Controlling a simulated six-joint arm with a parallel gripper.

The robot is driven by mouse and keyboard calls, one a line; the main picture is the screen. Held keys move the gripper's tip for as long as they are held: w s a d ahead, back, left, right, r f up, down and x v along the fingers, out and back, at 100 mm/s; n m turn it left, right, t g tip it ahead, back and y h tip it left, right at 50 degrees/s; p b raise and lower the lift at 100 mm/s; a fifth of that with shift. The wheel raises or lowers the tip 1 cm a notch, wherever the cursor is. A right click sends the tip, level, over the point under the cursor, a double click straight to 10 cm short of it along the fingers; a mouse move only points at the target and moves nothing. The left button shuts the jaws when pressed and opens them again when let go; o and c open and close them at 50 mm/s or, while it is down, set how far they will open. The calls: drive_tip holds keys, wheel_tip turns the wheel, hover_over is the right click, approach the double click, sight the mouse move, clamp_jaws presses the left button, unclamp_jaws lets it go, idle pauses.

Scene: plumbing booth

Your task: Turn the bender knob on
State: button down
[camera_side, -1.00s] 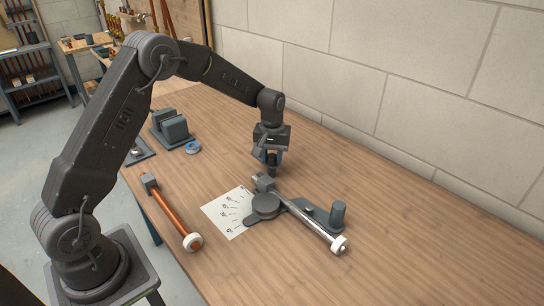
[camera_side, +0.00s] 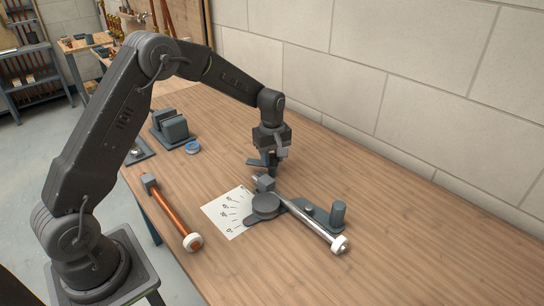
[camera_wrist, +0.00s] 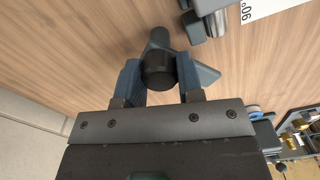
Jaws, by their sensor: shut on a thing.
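The bender (camera_side: 265,205) lies on the bench with a round grey former, a flat arm, an upright post (camera_side: 337,213) and a silver bar (camera_side: 312,224) with a white end. My gripper (camera_side: 268,163) points down just behind the bender's far end. In the wrist view my gripper (camera_wrist: 158,82) has its two blue fingers on either side of a dark round knob (camera_wrist: 159,67), shut on it. Blue-grey parts stick out beside and beyond the knob. The knob's base and how it joins the bender are hidden.
A printed angle sheet (camera_side: 225,215) lies left of the bender. A copper-coloured bar (camera_side: 170,212) with a white end lies further left. A grey block (camera_side: 172,127) and a blue ring (camera_side: 192,147) stand farther back. The bench right of the bender is clear up to the block wall.

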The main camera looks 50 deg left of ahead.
sight(272, 156)
drive_tip(key=n, duration=0.5)
drive_tip(key=shift+n, duration=0.3)
drive_tip(key=n, duration=0.5)
drive_tip(key=shift+n, duration=0.3)
drive_tip(key=c, duration=0.8)
unclamp_jaws()
drive_tip(key=shift+o, duration=0.2)
drive_tip(key=shift+r, duration=0.1)
wheel_tip(272, 156, up, 14)
drive_tip(key=shift+s, duration=0.1)
